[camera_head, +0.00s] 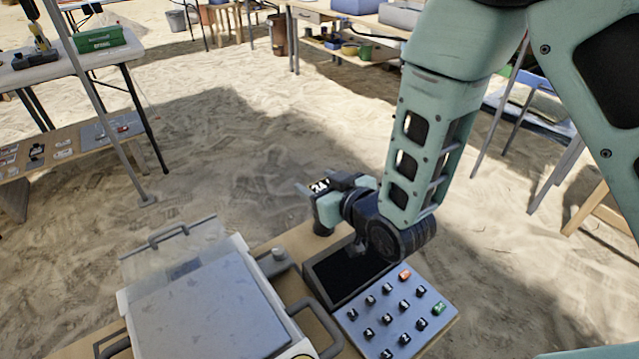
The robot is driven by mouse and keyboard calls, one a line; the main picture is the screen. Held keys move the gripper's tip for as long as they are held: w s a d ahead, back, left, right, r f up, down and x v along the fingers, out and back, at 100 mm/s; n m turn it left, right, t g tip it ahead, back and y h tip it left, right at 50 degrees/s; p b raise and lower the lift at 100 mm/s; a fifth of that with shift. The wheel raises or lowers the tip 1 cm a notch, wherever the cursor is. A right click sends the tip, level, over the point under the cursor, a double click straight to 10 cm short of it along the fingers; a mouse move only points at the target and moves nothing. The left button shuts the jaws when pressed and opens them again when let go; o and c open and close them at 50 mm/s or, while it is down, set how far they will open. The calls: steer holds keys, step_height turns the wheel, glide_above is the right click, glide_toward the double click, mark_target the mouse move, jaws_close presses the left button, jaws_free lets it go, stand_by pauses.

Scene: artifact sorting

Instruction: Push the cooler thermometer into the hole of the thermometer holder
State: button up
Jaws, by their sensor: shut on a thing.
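My gripper (317,197) is at the lower centre, above the wooden table, with its teal fingers pointing left. It is shut on the cooler thermometer (320,186), whose small black-and-white display seems to read 24. The rest of the thermometer is mostly hidden by the fingers, and I cannot tell how it is tilted. A small grey round fitting (280,254) on the table, left of and below the gripper, may be the thermometer holder. Its hole cannot be made out. The thermometer appears apart from it.
A pale cooler-like box (215,310) with handles and a clear raised panel (170,250) stands at lower left. A black open tray (318,278) and a grey button panel (425,312) are below my arm. Sandy ground surrounds the table; other tables stand behind.

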steer(key=shift+f+b, duration=0.45)
steer(key=shift+f, duration=0.1)
steer(key=o, duration=1.1)
steer(key=shift+r, duration=0.1)
